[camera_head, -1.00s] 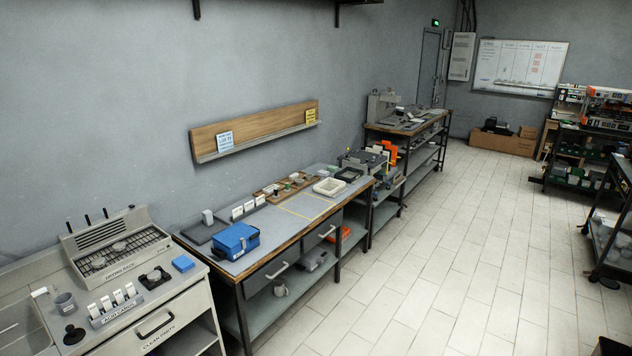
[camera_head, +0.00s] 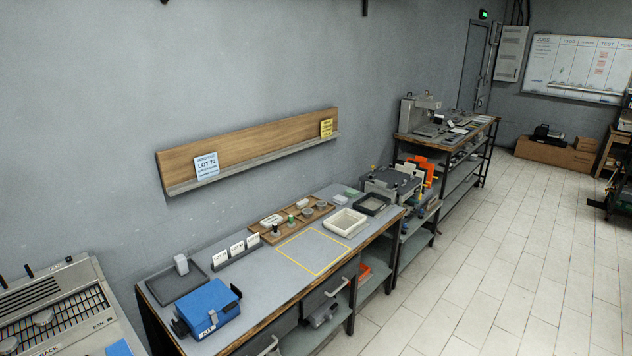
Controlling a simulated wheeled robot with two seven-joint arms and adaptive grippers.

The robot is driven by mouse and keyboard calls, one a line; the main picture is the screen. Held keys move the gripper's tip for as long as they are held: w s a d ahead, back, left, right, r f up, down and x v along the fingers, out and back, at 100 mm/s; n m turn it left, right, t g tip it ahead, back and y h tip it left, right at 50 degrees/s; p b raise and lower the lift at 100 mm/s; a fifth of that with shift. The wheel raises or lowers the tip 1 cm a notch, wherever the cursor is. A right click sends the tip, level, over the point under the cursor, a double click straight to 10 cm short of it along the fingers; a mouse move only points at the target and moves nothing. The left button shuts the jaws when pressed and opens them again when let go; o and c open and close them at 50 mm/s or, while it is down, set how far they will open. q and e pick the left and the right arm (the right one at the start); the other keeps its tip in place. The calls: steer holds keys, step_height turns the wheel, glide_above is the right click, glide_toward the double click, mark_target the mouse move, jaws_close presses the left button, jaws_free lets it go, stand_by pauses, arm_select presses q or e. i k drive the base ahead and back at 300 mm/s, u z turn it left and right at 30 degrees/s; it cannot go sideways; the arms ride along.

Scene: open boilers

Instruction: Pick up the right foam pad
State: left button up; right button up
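I cannot pick out a foam pad with certainty. Two small flat pale pieces lie near the back edge of the middle workbench (camera_head: 190,268), between the wooden parts board and the black tray: a whitish piece (camera_head: 340,199) and a greenish piece (camera_head: 352,191) to its right. They are too small to tell what they are. A flat blue pad or block (camera_head: 119,348) is cut off by the bottom edge, on the bench at the left. Neither of my grippers is in view.
The middle bench also holds a blue kit box (camera_head: 208,308), a grey tray (camera_head: 177,285), a wooden parts board (camera_head: 268,237), a white tray (camera_head: 345,222) and a black tray (camera_head: 372,204). A yellow-outlined area (camera_head: 313,251) is empty. The tiled floor (camera_head: 480,240) is clear.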

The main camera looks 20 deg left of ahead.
mark_target(180, 261)
steer(key=i, duration=2.35)
steer(key=u, duration=3.1)
